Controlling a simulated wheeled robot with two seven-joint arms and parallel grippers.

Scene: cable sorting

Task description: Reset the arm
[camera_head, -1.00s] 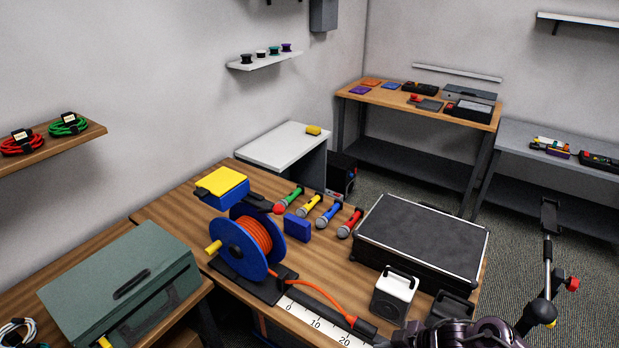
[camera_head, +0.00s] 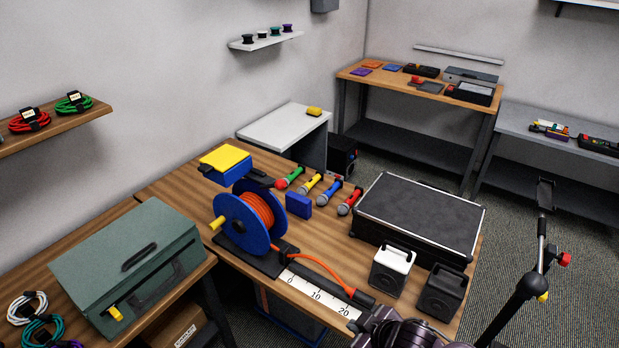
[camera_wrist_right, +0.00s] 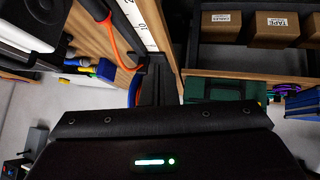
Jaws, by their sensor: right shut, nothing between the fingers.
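My right arm comes in at the bottom edge of the head view, and my right gripper (camera_head: 366,322) is near the front edge of the wooden workbench (camera_head: 180,190). In the right wrist view my right gripper (camera_wrist_right: 156,82) shows its dark fingers together, with nothing between them. The orange cable (camera_head: 320,262) runs from the blue reel (camera_head: 238,228) to a black bar beside the white ruler strip (camera_head: 303,287). The cable also shows in the right wrist view (camera_wrist_right: 113,45), apart from the fingers. My left gripper is in neither view.
A black case (camera_head: 420,215), a white speaker (camera_head: 390,272) and a dark speaker (camera_head: 441,292) stand right of the ruler. Several microphones (camera_head: 328,217) lie behind the reel. A green toolbox (camera_head: 130,265) stands left. A black stand (camera_head: 525,290) rises at right.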

